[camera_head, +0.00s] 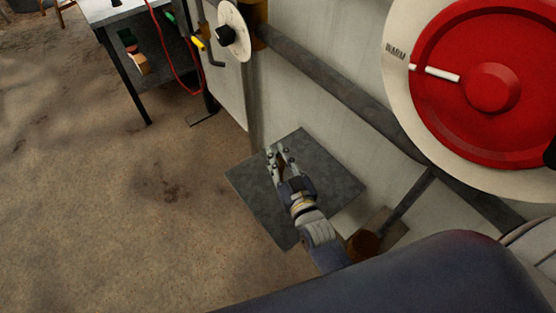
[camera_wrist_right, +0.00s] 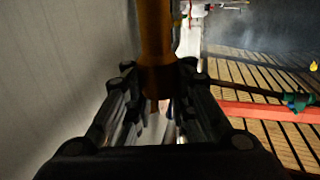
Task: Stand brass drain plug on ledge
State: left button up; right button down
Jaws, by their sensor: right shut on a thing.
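My right gripper (camera_head: 278,150) shows over the grey ledge plate (camera_head: 335,187) beside the wall in the head view. It is shut on the brass drain plug, which shows in the right wrist view as a brown brass cylinder (camera_wrist_right: 157,45) between the fingertips. In the head view only a little brown shows between the fingers. I cannot tell whether the plug touches the ledge, since the fingers hide its lower end. My left gripper is not in view.
A large red wheel (camera_head: 492,88) on a pale disc and a grey pipe (camera_head: 335,85) are on the wall. A brass fitting (camera_head: 363,243) stands right of the ledge. A table (camera_head: 115,12) stands at the upper left. The floor (camera_head: 120,230) left of the ledge is clear.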

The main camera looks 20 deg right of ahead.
jog(key=f, duration=0.1)
jog(key=w+f, duration=0.1)
jog(key=f, duration=0.1)
jog(key=shift+d+f, duration=0.15)
jog(key=shift+f, duration=0.05)
jog(key=shift+s, duration=0.1)
jog(key=shift+f, duration=0.2)
jog(key=c, duration=1.3)
grip_release()
jog(key=shift+c, duration=0.2)
jog(key=shift+r, duration=0.1)
